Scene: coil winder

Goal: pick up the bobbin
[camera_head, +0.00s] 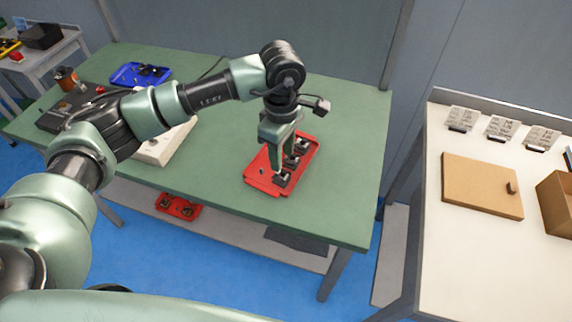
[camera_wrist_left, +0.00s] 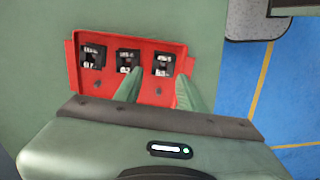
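A red tray (camera_head: 262,183) lies on the green table and holds three small dark bobbins with pale metal parts. The nearest bobbin (camera_head: 282,180) is at the tray's front end, and another (camera_head: 301,146) is at its far end. In the left wrist view the tray (camera_wrist_left: 72,62) holds a left bobbin (camera_wrist_left: 93,56), a middle one (camera_wrist_left: 127,60) and a right one (camera_wrist_left: 162,64). My left gripper (camera_wrist_left: 160,92) points down over the tray, fingers apart and empty, with the right bobbin showing between the fingers. The height gap is unclear. My right gripper is out of view.
A blue tray (camera_head: 140,75) and a dark machine (camera_head: 75,108) stand at the table's left, with a pale box (camera_head: 163,147) nearer. Another red tray (camera_head: 178,206) is on the lower shelf. A white table (camera_head: 450,240) with a brown board (camera_head: 482,186) stands right, across a gap.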

